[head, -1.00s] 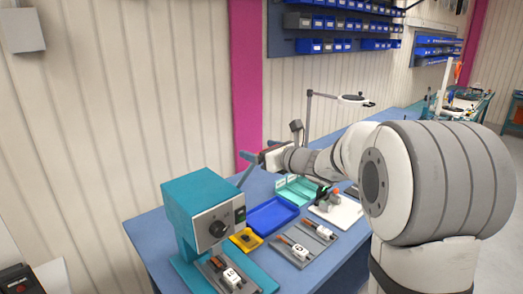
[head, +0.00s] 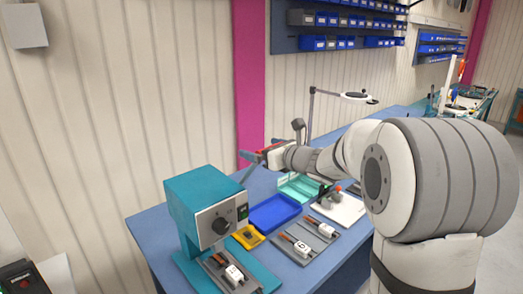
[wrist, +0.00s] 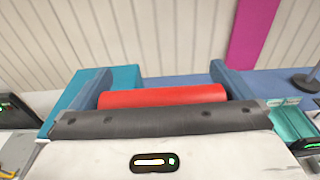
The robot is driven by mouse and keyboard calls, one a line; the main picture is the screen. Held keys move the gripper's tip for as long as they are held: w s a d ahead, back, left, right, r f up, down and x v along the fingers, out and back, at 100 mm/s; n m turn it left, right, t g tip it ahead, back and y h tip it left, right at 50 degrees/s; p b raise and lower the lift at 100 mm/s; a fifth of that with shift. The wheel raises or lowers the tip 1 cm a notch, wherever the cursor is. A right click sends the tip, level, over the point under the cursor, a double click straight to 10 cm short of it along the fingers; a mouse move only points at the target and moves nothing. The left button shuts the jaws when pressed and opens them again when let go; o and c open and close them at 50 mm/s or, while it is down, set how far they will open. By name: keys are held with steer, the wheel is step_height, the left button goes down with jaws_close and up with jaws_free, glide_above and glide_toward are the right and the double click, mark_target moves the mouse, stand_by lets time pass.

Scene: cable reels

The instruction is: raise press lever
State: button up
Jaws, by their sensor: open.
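The press (head: 203,200) is a teal box with a grey front panel and a black knob, standing at the near left of the blue bench. A thin grey lever arm (head: 246,173) slants up from its right side toward my gripper. My gripper (head: 257,157) is open at the upper end of this arm. A red bar (head: 270,149), seemingly the lever's handle, shows at the gripper. In the wrist view, the red bar (wrist: 162,96) lies crosswise between the two blue-grey fingers, close in front of the dark palm edge. Whether the fingers touch it cannot be told.
A blue tray (head: 274,213), a small yellow bin (head: 249,237) and a teal tray (head: 299,187) stand on the bench right of the press. Grey plates with small parts lie in front. A magnifier lamp (head: 356,96) rises behind my arm.

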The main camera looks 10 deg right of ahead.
steer(key=f+b+v, duration=0.1)
steer(key=b+v, duration=0.1)
steer(key=v, duration=0.5)
steer(key=shift+s+d+r, duration=0.2)
steer(key=shift+s+r, duration=0.1)
steer(key=shift+r, duration=0.15)
